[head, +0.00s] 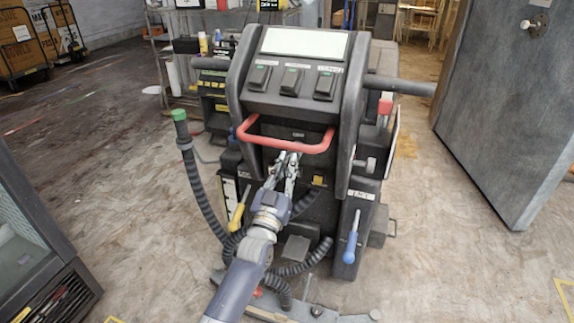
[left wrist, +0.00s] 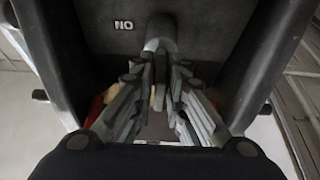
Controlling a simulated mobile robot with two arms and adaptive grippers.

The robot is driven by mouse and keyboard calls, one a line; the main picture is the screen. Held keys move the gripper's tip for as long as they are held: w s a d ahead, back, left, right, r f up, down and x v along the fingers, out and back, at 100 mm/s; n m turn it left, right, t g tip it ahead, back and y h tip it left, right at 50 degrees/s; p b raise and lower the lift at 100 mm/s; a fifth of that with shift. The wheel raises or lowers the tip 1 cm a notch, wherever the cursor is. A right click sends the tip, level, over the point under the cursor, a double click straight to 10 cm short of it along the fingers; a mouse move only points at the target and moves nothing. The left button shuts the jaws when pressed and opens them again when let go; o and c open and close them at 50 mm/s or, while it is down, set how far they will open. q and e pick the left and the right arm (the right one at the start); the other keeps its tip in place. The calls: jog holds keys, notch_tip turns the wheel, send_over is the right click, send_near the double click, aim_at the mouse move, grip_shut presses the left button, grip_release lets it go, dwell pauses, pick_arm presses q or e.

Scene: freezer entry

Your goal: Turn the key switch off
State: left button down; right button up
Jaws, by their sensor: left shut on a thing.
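My left gripper (head: 288,160) reaches the front of a black machine (head: 297,105), just under its red bar handle. In the left wrist view the gripper (left wrist: 160,68) has its fingertips close together on the key switch (left wrist: 161,30), a grey rounded piece on the dark panel. The lettering "ON" (left wrist: 124,25), upside down in this view, is left of it. The fingers hide most of the key, and its exact angle cannot be told. In the head view the gripper covers the switch. My right gripper is not in view.
The red handle (head: 262,141) arches close above the gripper. A black hose (head: 194,180) with a green end is at left. A blue-handled lever (head: 352,240) is at right. A grey door (head: 510,110) stands further right. Bare floor (head: 110,190) lies left of the machine.

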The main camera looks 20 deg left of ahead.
pick_arm(q)
jog(key=shift+f, duration=0.15)
jog(key=c, duration=1.7)
grip_release()
jog(key=v, duration=1.2)
jog(key=shift+d, duration=0.1)
